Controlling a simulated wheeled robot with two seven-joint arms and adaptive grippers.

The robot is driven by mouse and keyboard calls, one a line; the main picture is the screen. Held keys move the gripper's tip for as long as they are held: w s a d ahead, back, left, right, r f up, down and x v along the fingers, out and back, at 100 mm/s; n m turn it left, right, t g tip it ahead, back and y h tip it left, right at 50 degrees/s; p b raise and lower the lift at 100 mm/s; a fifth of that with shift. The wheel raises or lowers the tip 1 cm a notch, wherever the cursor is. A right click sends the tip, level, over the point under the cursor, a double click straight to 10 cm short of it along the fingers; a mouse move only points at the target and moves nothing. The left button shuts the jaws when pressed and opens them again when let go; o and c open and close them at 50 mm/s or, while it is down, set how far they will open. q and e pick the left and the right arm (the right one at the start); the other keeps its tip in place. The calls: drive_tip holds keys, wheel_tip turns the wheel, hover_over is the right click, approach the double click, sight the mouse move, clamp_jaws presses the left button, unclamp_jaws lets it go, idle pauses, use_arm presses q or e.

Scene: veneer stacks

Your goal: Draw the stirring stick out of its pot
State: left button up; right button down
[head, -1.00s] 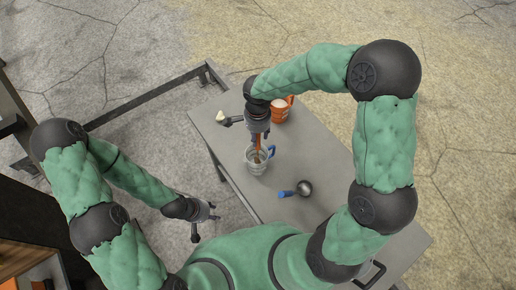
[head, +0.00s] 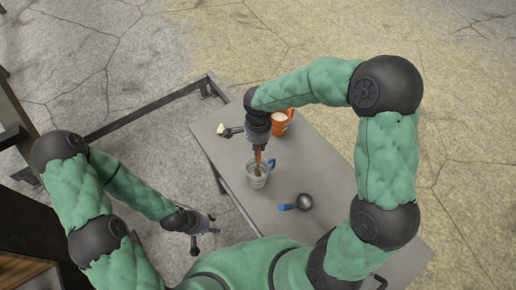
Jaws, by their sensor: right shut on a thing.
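The pot (head: 251,182) is a small grey, cup-like vessel with a blue handle, standing upright on the grey table. The brown stirring stick (head: 258,160) stands nearly upright above the pot, its lower end inside the rim or just over it; I cannot tell how deep. My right gripper (head: 258,147) is above the pot, shut on the stick's upper part, which its fingers hide. My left gripper (head: 203,236) hangs left of the table, fingers apart and empty, away from the pot.
An orange mug (head: 281,124) with pale contents stands behind the pot. A ladle (head: 304,202) with a blue handle lies in front, to the right. A small pale-tipped item (head: 221,128) lies at the table's far left corner. The table (head: 325,160) is bare right of the pot.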

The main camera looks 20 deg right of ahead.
drive_tip(key=shift+r, duration=0.4)
wheel_tip(320, 180, up, 14)
drive_tip(key=p, duration=0.8)
idle(0.6)
